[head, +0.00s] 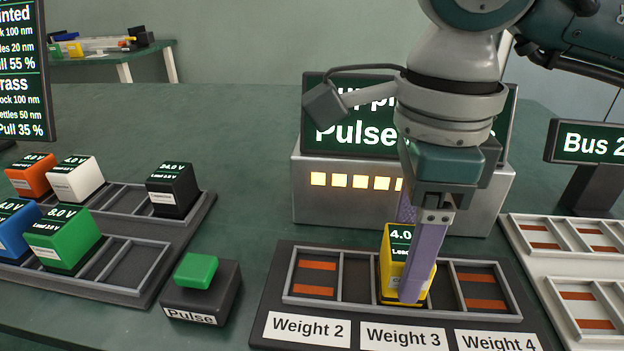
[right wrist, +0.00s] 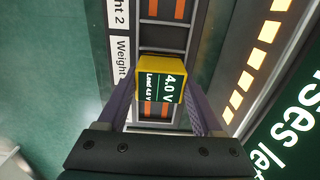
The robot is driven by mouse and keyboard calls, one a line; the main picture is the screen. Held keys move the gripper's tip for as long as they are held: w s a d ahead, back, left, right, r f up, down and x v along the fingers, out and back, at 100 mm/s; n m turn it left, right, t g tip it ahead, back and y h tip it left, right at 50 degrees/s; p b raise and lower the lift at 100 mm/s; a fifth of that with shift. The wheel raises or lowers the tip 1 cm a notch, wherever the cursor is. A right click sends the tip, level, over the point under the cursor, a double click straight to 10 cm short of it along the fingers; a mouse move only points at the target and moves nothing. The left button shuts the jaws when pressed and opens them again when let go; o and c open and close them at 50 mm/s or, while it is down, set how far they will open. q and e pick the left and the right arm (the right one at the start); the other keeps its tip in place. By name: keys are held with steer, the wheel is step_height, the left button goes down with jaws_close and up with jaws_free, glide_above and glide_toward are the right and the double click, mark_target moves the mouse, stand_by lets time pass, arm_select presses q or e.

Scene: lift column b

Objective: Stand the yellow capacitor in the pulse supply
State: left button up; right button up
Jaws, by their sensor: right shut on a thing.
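The yellow capacitor (head: 388,262), with a dark 4.0 V label, is upright at the Weight 3 place of the pulse supply's slotted tray (head: 276,312). My right gripper (head: 410,275) comes down from above and is shut on it. One purple finger covers much of its near face. In the right wrist view the yellow capacitor (right wrist: 151,65) sits between the two fingers (right wrist: 160,108), over the tray. I cannot tell whether its base touches the slot floor. The Weight 2 (head: 314,278) and Weight 4 (head: 481,290) slots show bare orange strips. My left gripper is not in view.
The grey supply housing (head: 330,204) with lit yellow squares and a sign stands close behind. At left, a dark rack (head: 140,290) holds orange, white, black, blue and green blocks. A green Pulse button (head: 196,271) is beside the tray. A pale tray (head: 540,262) lies right.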

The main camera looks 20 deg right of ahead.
mark_target(408, 242)
steer(key=shift+f, duration=0.2)
steer(key=o, duration=1.5)
steer(key=shift+r, duration=0.1)
steer(key=shift+r, duration=0.2)
steer(key=shift+r+p, duration=1.25)
steer(key=shift+r, duration=4.7)
